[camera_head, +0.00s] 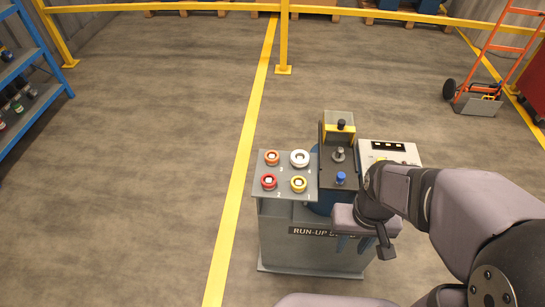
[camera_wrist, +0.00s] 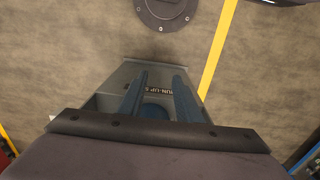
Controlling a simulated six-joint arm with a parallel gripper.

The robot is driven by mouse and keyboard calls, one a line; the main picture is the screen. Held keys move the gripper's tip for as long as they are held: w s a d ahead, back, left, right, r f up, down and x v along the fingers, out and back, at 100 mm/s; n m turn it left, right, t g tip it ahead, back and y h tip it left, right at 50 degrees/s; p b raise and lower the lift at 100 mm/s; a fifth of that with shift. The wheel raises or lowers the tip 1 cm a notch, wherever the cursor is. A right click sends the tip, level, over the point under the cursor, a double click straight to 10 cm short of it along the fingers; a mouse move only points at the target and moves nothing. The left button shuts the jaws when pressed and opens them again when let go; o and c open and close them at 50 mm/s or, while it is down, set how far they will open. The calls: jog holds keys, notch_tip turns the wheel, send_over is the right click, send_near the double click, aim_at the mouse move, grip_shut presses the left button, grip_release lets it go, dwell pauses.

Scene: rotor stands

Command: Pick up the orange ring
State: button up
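The orange ring (camera_head: 272,157) sits around a peg at the back left of the grey board (camera_head: 285,190) on the run-up bench. My gripper (camera_head: 351,248) hangs in front of the bench, to the right of and nearer than the rings. Its two blue fingers are apart with nothing between them, as the wrist view (camera_wrist: 161,75) also shows. No ring is visible in the wrist view.
The bench (camera_head: 290,245) also carries a dark panel with a blue knob (camera_head: 340,178) and levers, and a pale box (camera_head: 390,153) behind my arm. A blue shelf (camera_head: 35,75) stands left, an orange hand truck (camera_head: 490,65) at right. The floor around is clear.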

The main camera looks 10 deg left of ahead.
jog(key=o, duration=0.7)
jog(key=w+a+t, duration=0.1)
jog(key=w+a, duration=0.3)
jog(key=w, duration=0.3)
jog(key=w+a+r+n+t, duration=0.1)
jog(key=w+a, duration=0.3)
jog(key=w, duration=0.3)
jog(key=w+a+t, duration=0.1)
jog(key=w+a, duration=0.4)
jog(key=w, duration=0.3)
jog(key=shift+w+a+r+n, duration=0.1)
jog(key=shift+r+n, duration=0.1)
jog(key=shift+n, duration=0.2)
jog(key=t, duration=0.1)
send_near(272, 156)
jog(key=shift+t+y, duration=0.3)
jog(key=shift+y, duration=0.1)
jog(key=shift+s+d+p+x, duration=0.15)
jog(key=shift+p+x, duration=0.85)
jog(key=shift+x, duration=0.85)
jog(key=shift+s+d+p+x, duration=0.1)
jog(key=shift+p+x, duration=0.85)
jog(key=shift+x, duration=0.9)
